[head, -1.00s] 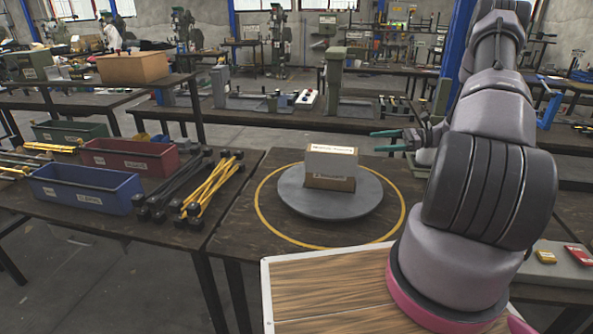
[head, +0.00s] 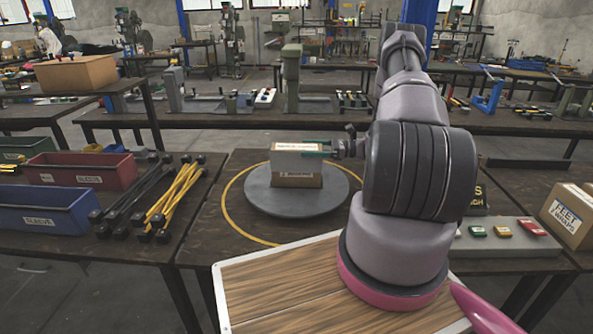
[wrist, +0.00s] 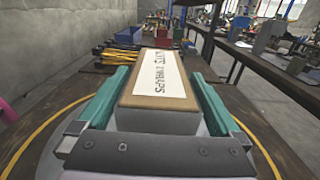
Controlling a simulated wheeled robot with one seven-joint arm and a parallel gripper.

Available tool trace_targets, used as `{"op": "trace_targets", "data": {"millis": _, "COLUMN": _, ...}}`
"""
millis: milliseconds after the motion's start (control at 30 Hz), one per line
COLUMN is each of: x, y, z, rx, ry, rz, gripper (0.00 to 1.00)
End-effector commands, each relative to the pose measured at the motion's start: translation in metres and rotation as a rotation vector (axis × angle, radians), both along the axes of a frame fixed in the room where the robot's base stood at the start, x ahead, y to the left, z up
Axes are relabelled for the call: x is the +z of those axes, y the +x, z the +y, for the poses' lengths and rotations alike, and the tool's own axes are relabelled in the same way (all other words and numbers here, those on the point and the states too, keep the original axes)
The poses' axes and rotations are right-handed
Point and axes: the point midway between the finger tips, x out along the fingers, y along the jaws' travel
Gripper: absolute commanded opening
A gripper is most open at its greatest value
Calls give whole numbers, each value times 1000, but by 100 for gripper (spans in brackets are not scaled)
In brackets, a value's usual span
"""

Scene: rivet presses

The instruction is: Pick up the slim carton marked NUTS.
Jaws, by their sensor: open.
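A boxy carton (head: 297,162) stands on a round grey turntable (head: 262,203) in the head view, with a pale upper part and a brown labelled lower part. I cannot tell whether this is one carton or two stacked. In the wrist view the carton (wrist: 160,88) has a brown top with a white label; I cannot read the print surely as NUTS. My gripper (head: 322,153) is at the carton's upper part, coming from the right. In the wrist view my gripper (wrist: 161,80) is open, with one green finger along each side of the carton and narrow gaps showing.
A blue bin (head: 45,207), a red bin (head: 85,171) and black and yellow rods (head: 170,195) lie left of the turntable. Button blocks (head: 500,236) and a cardboard box (head: 570,214) are at the right. The dark table around the turntable is clear.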

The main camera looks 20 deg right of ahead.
Motion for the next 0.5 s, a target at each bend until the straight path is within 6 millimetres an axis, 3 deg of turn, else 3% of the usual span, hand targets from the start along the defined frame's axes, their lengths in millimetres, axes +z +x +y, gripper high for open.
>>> {"op": "trace_targets", "data": {"millis": 200, "x": 0, "y": 10, "z": 27, "rx": 1, "ry": -1, "rz": 0, "gripper": 100}}
{"op": "trace_targets", "data": {"millis": 467, "x": 0, "y": 12, "z": 29, "rx": -1, "ry": 0, "rz": -1, "gripper": 100}}
{"op": "trace_targets", "data": {"millis": 500, "x": 0, "y": 12, "z": 29, "rx": -1, "ry": 0, "rz": -1, "gripper": 88}}
